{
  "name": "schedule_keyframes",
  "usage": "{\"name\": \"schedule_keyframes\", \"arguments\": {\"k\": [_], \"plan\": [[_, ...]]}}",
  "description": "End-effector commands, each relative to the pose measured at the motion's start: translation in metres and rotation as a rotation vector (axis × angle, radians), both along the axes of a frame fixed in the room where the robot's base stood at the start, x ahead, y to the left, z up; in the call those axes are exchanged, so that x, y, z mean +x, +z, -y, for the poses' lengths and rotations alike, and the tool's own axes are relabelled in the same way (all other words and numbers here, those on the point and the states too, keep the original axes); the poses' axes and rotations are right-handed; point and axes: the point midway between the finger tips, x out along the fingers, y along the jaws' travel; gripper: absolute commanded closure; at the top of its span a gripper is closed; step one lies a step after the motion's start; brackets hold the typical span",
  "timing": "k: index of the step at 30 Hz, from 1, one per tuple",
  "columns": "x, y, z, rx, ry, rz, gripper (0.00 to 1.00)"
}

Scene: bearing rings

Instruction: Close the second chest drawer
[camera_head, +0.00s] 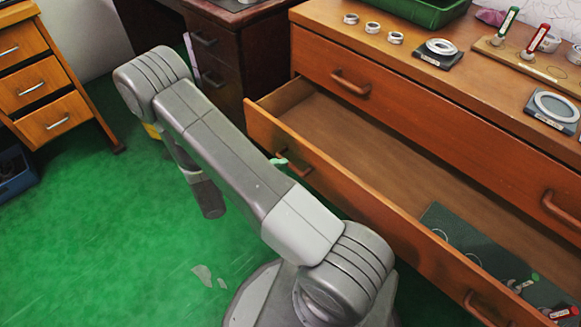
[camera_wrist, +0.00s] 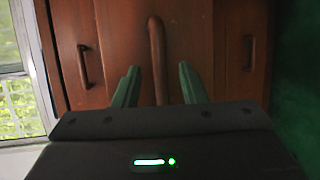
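The second chest drawer (camera_head: 360,205) is pulled out below the closed top drawer (camera_head: 395,100) of the wooden chest. Its left handle (camera_head: 298,164) is on the front panel, partly hidden by my arm. A green fingertip of my gripper (camera_head: 279,161) shows beside that handle; the rest is hidden behind my arm. In the wrist view my gripper (camera_wrist: 158,82) is open. Its two green fingers stand on either side of a brown handle (camera_wrist: 157,45), with gaps between. I cannot tell how far the fingers reach past the handle.
Inside the open drawer lies a dark green mat (camera_head: 475,250) with small rings and tools. The chest top holds several white rings, a green tray (camera_head: 420,8) and ring stands. A dark cabinet (camera_head: 225,45) and an orange drawer unit (camera_head: 35,75) stand left. Green floor (camera_head: 110,230) is mostly clear.

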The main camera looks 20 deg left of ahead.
Motion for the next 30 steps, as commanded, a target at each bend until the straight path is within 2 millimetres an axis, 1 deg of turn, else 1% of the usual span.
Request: {"name": "schedule_keyframes", "arguments": {"k": [1, 3, 9, 20, 21, 23, 24, 27, 30], "plan": [[0.006, -0.003, 0.008, -0.002, -0.005, -0.001, 0.62], [0.014, -0.005, 0.015, -0.001, -0.005, -0.002, 0.62], [0.027, -0.007, 0.028, 0.000, -0.002, 0.000, 0.62], [0.030, -0.008, 0.031, 0.001, 0.000, -0.001, 0.62], [0.030, -0.008, 0.031, 0.001, 0.000, -0.001, 0.64], [0.030, -0.008, 0.031, 0.001, 0.000, -0.001, 0.76], [0.030, -0.008, 0.031, 0.001, 0.000, -0.001, 0.84], [0.030, -0.008, 0.031, 0.001, 0.000, -0.001, 1.00], [0.030, -0.008, 0.031, 0.001, 0.000, -0.001, 1.00]]}}
